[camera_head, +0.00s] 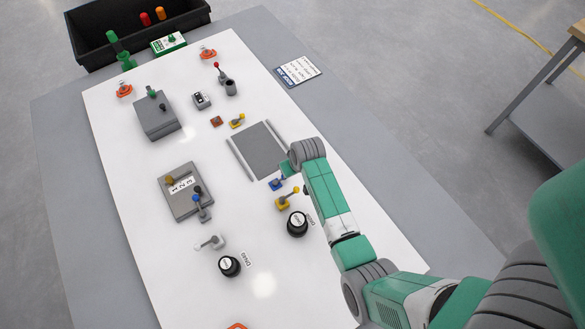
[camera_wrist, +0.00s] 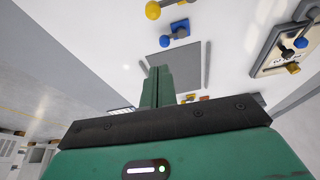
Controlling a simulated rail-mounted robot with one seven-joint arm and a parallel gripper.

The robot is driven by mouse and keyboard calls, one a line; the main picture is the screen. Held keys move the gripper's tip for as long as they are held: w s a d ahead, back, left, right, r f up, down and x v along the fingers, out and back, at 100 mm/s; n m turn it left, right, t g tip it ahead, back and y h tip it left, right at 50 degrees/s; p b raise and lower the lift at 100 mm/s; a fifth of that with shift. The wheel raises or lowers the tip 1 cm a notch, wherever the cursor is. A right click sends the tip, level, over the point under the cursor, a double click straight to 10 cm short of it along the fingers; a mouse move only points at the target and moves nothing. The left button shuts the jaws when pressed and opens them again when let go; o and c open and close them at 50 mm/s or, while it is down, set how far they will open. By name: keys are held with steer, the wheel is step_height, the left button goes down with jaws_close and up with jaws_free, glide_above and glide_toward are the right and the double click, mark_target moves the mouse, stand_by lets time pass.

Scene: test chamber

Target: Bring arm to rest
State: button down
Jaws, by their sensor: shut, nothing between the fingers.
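My green arm reaches in from the lower right in the head view and ends over the white panel (camera_head: 110,130). My gripper (camera_wrist: 159,70) shows in the wrist view as two green fingers pressed together, shut and empty. In the head view only a small green part of its end shows beside the grey wrist joint. It is close to the right side of a dark grey square plate (camera_head: 258,150), which the wrist view also shows beyond the fingers (camera_wrist: 175,62). I cannot tell how high the fingers are above the panel.
Near my arm are a blue knob (camera_head: 276,184), a yellow lever (camera_head: 287,198) and a black dial (camera_head: 297,223). A grey box (camera_head: 156,117) and a numbered lever plate (camera_head: 183,208) stand farther left. A black bin (camera_head: 88,45) is at the back left, a side table (camera_head: 545,110) at right.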

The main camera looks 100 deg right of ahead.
steer(key=shift+a+r, duration=0.1)
steer(key=shift+r, duration=0.15)
stand_by(0.5)
